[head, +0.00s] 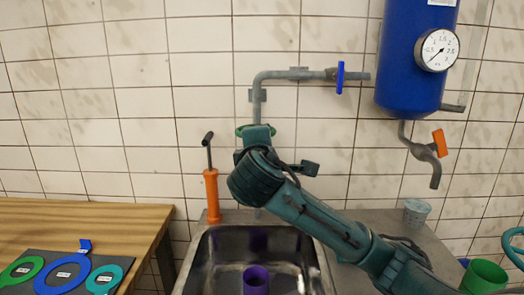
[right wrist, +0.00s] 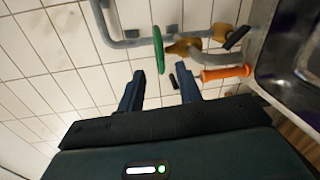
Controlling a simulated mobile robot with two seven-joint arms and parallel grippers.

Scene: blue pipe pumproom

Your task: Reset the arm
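My right arm reaches in from the lower right of the head view, and its gripper (head: 256,138) is in front of the wall pipe above the sink. In the right wrist view the gripper (right wrist: 160,78) is open, its two dark fingers apart with nothing between them. A green valve wheel (right wrist: 159,50) shows just beyond the fingertips, edge-on; I cannot tell the exact gap. In the head view the wheel (head: 240,131) is mostly hidden behind my gripper. My left gripper is not in view.
A steel sink (head: 205,262) holds a purple cup (head: 256,280). An orange hand pump (head: 212,194) stands behind it. A blue tank (head: 410,60) with a gauge (head: 437,50) hangs at right. A wooden table (head: 80,215) at left carries colored rings. A blue valve handle (head: 340,77) sits on the pipe.

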